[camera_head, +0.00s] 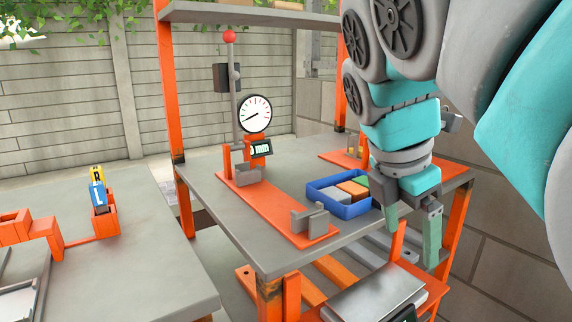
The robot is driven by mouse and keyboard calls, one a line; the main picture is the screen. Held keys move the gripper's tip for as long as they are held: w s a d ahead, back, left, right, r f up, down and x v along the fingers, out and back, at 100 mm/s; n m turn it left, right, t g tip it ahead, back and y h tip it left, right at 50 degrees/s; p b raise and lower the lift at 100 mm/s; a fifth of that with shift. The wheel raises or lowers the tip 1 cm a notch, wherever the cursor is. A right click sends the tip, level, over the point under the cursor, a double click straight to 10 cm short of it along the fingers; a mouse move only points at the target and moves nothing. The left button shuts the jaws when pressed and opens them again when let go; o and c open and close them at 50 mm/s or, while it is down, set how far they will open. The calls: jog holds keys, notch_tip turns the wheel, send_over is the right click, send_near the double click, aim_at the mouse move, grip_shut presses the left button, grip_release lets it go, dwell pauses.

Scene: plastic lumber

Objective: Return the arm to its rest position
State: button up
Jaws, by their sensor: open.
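My gripper (411,222) hangs from the teal and grey arm (402,122) at the right of the head view. Its two greenish fingers point down and stand apart, with nothing seen between them. The gripper is in front of the right part of the grey workbench (212,212), near a blue tray (343,209) in the picture. I cannot tell its exact height above the bench edge. The upper arm reaches out of view at the top right.
A test stand with a round dial (255,114) and an orange base (262,208) stands on the bench. The tray holds several coloured blocks. A silver-topped scale (375,298) sits below the gripper. Another table (120,270) at left holds an orange holder (105,222).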

jog(key=s+f+m+g+y, duration=0.1)
jog(key=s+f+m, duration=0.4)
jog(key=f+m, duration=0.2)
jog(key=s+a+f+m+g+y, duration=0.1)
jog(key=s+f+m, duration=0.5)
jog(key=f, duration=0.5)
jog(key=s+a+f+m+g+y, duration=0.1)
jog(key=s+f+m, duration=0.4)
jog(key=f+m, duration=0.3)
jog(key=shift+s+f+m+g, duration=0.4)
jog(key=shift+f, duration=0.4)
